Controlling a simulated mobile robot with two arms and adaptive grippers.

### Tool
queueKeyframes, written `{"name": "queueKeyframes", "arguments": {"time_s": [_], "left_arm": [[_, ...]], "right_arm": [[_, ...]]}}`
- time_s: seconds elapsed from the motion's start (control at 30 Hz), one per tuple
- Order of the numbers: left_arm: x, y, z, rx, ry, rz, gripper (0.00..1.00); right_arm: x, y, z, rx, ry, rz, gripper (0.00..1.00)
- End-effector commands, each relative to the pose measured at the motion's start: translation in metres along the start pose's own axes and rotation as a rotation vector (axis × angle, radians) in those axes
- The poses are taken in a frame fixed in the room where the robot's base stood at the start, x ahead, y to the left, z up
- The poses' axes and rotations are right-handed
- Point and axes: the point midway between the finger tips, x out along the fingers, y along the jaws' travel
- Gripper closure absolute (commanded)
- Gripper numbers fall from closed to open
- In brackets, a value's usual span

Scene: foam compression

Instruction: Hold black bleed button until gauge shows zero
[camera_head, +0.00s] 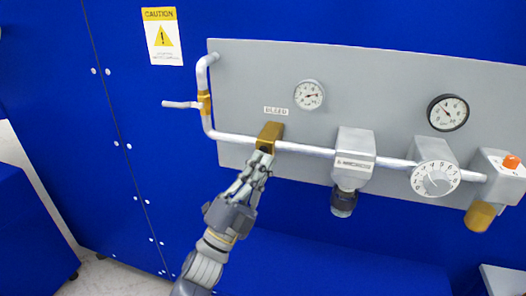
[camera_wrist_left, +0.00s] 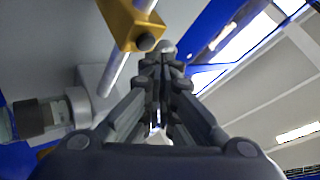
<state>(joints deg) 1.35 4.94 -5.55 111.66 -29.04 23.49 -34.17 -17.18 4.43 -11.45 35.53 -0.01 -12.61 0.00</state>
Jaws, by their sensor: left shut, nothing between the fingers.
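The brass bleed valve block (camera_head: 270,133) sits on the silver pipe under the BLEED label (camera_head: 276,110). The black bleed button (camera_wrist_left: 146,42) shows on the face of the brass block in the left wrist view. My left gripper (camera_head: 264,156) is shut and empty, with its fingertips right at the block's lower front. In the left wrist view my fingertips (camera_wrist_left: 166,48) are beside the button; I cannot tell whether they touch it. My right gripper is not in view.
The grey panel also carries a black-rimmed gauge (camera_head: 448,112), a filter unit (camera_head: 354,160), a white dial (camera_head: 435,178) and an orange button (camera_head: 511,161). A handle (camera_head: 181,104) sticks out left of the pipe.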

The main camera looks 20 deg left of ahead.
Motion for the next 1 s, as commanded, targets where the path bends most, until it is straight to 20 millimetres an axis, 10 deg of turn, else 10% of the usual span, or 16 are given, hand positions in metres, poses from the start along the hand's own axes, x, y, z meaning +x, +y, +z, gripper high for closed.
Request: {"name": "queueKeyframes", "arguments": {"time_s": [1.0], "left_arm": [[0.008, 0.0058, 0.0057, 0.0, 0.001, 0.0, 1.0]], "right_arm": [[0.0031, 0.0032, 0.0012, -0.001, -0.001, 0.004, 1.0]]}}
